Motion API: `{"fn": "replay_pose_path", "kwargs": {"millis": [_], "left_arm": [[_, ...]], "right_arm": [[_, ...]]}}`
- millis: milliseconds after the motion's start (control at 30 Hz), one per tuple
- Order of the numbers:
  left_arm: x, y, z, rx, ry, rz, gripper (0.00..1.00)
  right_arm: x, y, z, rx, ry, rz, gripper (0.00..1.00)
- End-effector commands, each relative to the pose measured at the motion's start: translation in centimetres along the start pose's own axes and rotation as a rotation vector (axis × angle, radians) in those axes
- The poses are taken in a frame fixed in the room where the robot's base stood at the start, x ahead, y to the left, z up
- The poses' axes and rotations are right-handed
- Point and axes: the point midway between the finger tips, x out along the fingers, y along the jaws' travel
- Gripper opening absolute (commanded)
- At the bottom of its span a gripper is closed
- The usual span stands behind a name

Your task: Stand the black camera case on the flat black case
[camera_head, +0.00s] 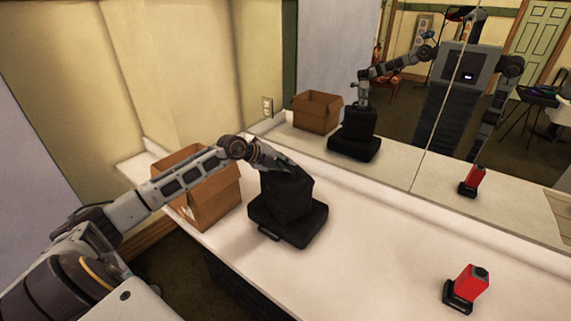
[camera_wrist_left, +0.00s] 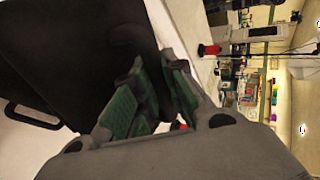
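The black camera case (camera_head: 286,189) is upright on top of the flat black case (camera_head: 312,225), which lies on the white counter with its handle toward the front. No gap shows between the two cases. My left gripper (camera_head: 285,168) is at the top of the camera case. In the left wrist view its green-padded fingers (camera_wrist_left: 155,75) are close together against the dark camera case (camera_wrist_left: 70,45). Dark material shows between them, but I cannot tell whether they clamp it. The flat case's handle (camera_wrist_left: 30,115) shows at the left there. My right gripper is out of view.
An open cardboard box (camera_head: 213,200) stands just left of the cases, behind my left forearm. A red object on a black base (camera_head: 467,288) stands at the front right. A mirror (camera_head: 400,130) runs along the counter's back. The counter between the cases and the red object is clear.

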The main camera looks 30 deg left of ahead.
Motion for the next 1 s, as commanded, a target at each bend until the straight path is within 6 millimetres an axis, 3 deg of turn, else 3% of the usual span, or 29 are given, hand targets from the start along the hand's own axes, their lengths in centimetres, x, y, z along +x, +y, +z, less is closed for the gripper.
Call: {"fn": "replay_pose_path", "kwargs": {"millis": [167, 633, 1000], "left_arm": [[0.0, 0.0, 0.0, 0.000, 0.000, 0.001, 0.34], [-0.3, -0.1, 0.0, 0.000, 0.000, 0.003, 0.34], [-2.2, 0.0, 0.1, 0.000, -0.002, 0.003, 0.34]], "right_arm": [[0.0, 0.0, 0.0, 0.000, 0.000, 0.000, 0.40], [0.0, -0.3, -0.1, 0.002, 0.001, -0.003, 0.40], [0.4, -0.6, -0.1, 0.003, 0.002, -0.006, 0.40]]}}
